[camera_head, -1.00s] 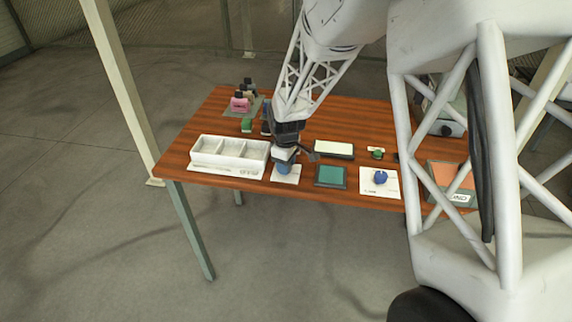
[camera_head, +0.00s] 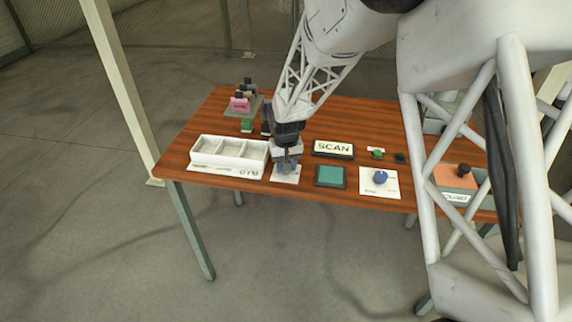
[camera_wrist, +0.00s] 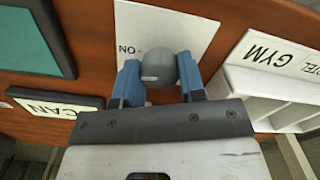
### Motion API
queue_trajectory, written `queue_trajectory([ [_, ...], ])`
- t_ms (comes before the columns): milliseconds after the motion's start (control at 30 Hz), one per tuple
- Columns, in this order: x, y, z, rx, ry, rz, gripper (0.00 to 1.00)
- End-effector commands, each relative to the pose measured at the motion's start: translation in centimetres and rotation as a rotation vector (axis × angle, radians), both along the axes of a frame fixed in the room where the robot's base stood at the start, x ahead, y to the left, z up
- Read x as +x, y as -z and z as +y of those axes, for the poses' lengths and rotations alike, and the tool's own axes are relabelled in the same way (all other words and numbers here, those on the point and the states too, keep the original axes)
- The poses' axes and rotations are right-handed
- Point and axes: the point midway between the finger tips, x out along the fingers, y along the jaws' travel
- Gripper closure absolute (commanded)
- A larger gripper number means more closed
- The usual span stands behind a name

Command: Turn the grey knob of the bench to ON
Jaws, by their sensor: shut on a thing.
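The grey knob (camera_wrist: 160,70) stands on a white plate (camera_wrist: 190,28) on the bench. My gripper (camera_wrist: 162,80) is shut on the knob, with a blue finger on each side of it. A short light mark shows on the left of the knob's top. Letters reading "NO" in the wrist view (camera_wrist: 126,50), with a short dash, are printed on the plate just left of the knob. In the head view my gripper (camera_head: 286,166) covers the knob, and part of the white plate (camera_head: 294,176) shows beneath it.
A white three-compartment tray (camera_head: 235,174) stands left of the knob.

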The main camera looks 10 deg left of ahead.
Motion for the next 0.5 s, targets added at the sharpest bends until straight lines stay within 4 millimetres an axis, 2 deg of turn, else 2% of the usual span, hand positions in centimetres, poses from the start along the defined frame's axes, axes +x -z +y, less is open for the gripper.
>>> queue_trajectory([
  [200, 0.03, -0.08, 0.01, 0.000, 0.103, -0.001, 0.87],
  [500, 0.05, -0.10, 0.02, 0.000, 0.147, -0.001, 0.87],
])
